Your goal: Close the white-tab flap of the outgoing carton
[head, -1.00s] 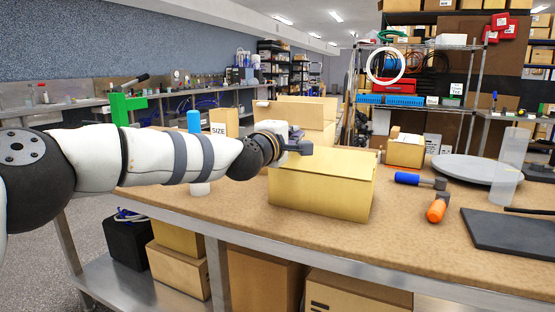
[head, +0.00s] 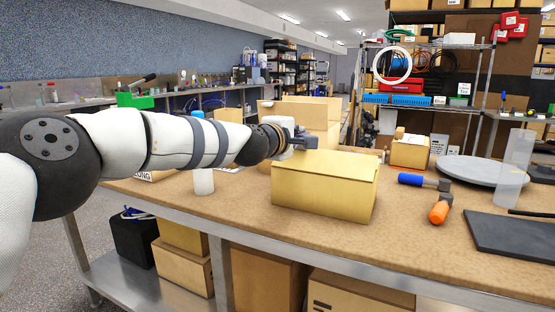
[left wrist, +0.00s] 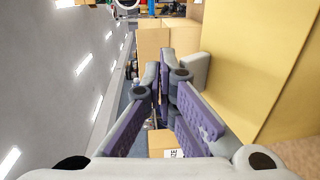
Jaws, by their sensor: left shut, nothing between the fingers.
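A yellow-tan carton (head: 322,190) stands on the bench in the middle of the head view. Its top panel (head: 330,165) lies across the top; I cannot tell whether it is fully down. My left gripper (head: 304,141) is shut and empty, at the carton's far left top edge. In the left wrist view, the carton (left wrist: 250,60) fills the right side, close beside the fingers (left wrist: 162,75). A pale block (left wrist: 195,72) beside the fingertips may be the white tab; I cannot tell. My right gripper is not in view.
Another carton (head: 312,108) with a raised flap stands behind. A blue-handled tool (head: 410,179), an orange-handled tool (head: 439,213), a grey round plate (head: 480,170) and a black mat (head: 515,232) lie to the right. A white cylinder (head: 203,182) stands left. The bench front is clear.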

